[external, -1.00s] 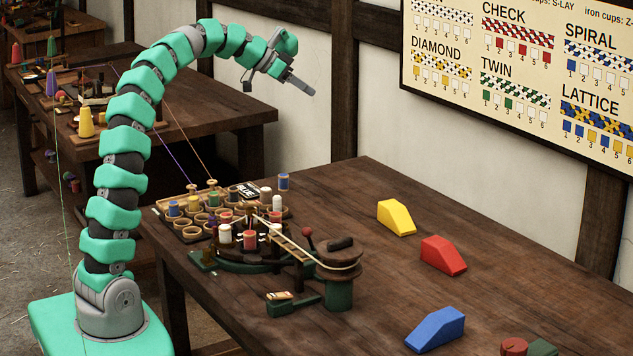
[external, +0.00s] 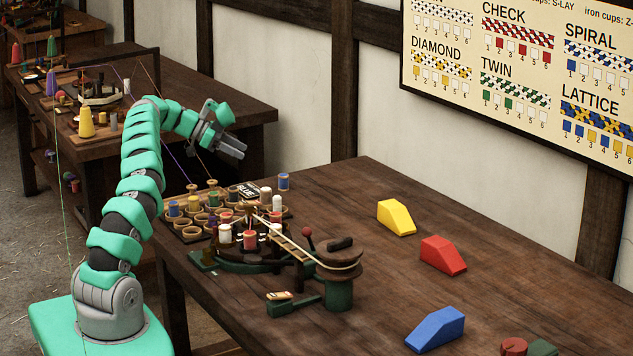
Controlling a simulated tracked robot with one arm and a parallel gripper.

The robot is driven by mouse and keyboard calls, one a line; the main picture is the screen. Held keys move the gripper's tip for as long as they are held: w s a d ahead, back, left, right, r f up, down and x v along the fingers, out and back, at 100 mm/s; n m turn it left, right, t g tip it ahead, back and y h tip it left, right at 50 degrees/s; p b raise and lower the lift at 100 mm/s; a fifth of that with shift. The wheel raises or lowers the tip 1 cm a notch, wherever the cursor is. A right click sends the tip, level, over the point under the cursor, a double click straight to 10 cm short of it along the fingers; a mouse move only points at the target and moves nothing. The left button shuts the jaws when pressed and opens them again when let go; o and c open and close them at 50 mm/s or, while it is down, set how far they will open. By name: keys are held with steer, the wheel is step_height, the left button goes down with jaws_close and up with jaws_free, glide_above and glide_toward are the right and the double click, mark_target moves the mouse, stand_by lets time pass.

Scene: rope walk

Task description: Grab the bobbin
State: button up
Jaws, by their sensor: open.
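Several small bobbins stand on the near table. A blue bobbin (external: 283,181) stands apart at the back of the group. A white bobbin (external: 277,202) and a blue one (external: 174,209) sit in the cup tray (external: 190,237). Another white bobbin (external: 225,234) and a red one (external: 250,239) stand on the round braiding device (external: 240,264). I cannot tell which bobbin the task means. My gripper (external: 240,149) is open and empty, in the air above and behind the tray, apart from all bobbins.
A dark sign (external: 248,190) stands by the tray. A wooden arm with a cord runs to a post with a crank (external: 339,262). Yellow (external: 396,217), red (external: 443,254) and blue (external: 435,328) wedge blocks lie to the right. The table between is clear. A second table (external: 225,115) stands behind.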

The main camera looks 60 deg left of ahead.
glide_toward(281, 175)
steer(key=b+x, duration=0.1)
steer(key=x, duration=0.2)
steer(key=shift+w+d+r, duration=0.1)
steer(key=shift+w+d, duration=0.1)
steer(key=shift+b+x, duration=0.4)
steer(key=shift+x, duration=2.15)
steer(key=shift+a, duration=0.15)
steer(key=c, duration=1)
